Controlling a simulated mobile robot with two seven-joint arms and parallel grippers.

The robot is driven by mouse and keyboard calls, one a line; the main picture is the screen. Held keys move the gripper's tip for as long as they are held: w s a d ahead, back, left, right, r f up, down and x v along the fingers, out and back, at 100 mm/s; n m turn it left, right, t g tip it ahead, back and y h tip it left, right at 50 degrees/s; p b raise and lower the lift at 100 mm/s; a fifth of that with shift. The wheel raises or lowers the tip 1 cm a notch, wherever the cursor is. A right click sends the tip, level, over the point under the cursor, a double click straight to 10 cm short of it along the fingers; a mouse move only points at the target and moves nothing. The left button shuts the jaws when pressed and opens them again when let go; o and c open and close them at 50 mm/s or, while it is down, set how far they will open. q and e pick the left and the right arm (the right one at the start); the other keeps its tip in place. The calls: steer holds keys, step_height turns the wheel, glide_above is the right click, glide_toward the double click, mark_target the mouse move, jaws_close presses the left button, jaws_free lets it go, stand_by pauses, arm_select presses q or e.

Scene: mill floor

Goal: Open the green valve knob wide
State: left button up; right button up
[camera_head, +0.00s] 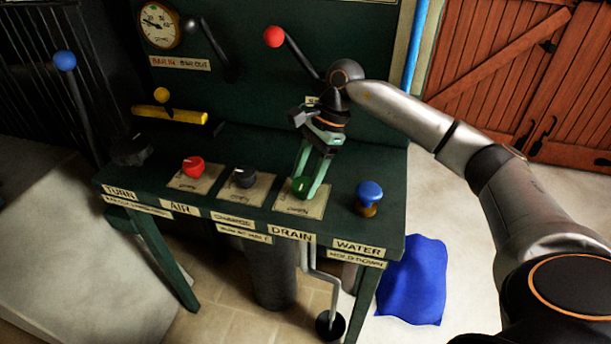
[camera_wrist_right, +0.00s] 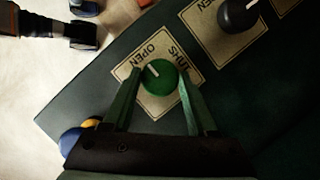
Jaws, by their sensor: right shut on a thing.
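The green valve knob (camera_head: 299,187) sits on a pale plate (camera_head: 316,206) above the DRAIN label on the dark green bench. In the right wrist view, the knob (camera_wrist_right: 161,78) carries a white pointer mark slanting up-left, towards the word OPEN. The other word on the plate is partly covered. My right gripper (camera_head: 308,187) reaches down from above, its green fingers shut on the knob from both sides. The fingers (camera_wrist_right: 160,85) flank the knob in the wrist view. My left gripper is not in view.
A black knob (camera_head: 244,178) and a red knob (camera_head: 193,167) stand to the left. A blue push knob (camera_head: 369,194) stands close on the right. A red-ball lever (camera_head: 274,37) rises behind. A blue cloth (camera_head: 414,280) lies on the floor.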

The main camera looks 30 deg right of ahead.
stand_by(0.3)
steer(key=o, duration=1.4)
steer(key=shift+c, duration=0.2)
steer(key=shift+r, duration=0.1)
steer(key=p+v, duration=0.1)
steer(key=v, duration=1.1)
steer(key=shift+r, duration=0.2)
